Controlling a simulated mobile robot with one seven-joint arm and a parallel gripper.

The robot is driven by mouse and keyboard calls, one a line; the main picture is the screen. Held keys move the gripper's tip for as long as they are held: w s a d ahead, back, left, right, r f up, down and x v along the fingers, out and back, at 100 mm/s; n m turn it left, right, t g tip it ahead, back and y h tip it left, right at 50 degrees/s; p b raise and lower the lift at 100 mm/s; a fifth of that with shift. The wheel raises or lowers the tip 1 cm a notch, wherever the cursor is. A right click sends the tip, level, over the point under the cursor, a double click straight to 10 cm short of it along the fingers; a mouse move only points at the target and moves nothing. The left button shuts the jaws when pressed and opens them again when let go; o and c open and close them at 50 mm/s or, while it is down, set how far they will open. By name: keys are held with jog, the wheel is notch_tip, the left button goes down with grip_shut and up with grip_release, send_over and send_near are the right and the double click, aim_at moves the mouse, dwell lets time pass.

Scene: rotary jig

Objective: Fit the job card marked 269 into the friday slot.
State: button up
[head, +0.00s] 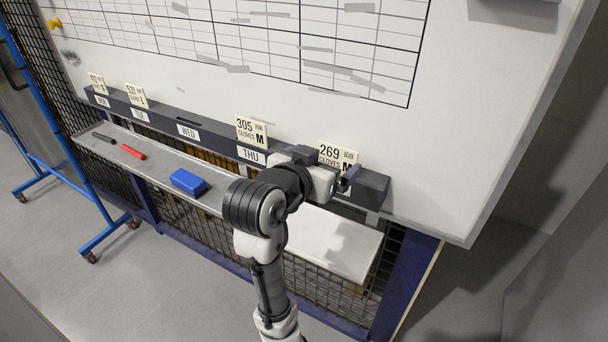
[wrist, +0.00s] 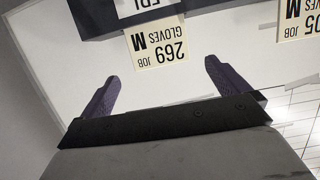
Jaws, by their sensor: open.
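The cream job card marked 269 (head: 337,154) stands upright at the right end of the dark slotted rail. In the wrist view, which is upside down, the 269 card (wrist: 157,42) lines up with the FRI label (wrist: 150,8) and appears seated in the friday slot. My gripper (head: 348,180) is in front of the card's lower part in the head view. In the wrist view my gripper (wrist: 162,70) has its two dark fingers spread wide, with nothing between them and the card beyond the tips. The friday label is hidden by my gripper in the head view.
The dark rail (head: 213,138) runs along the whiteboard (head: 500,120). The 305 card (head: 250,131) stands at THU; two more cards stand at MON and TUE. The WED slot is empty. A ledge below holds a blue block (head: 188,182) and red marker (head: 133,152).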

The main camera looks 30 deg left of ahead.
jog(key=b+v, duration=0.4)
jog(key=v, duration=0.5)
jog(key=shift+s, duration=0.2)
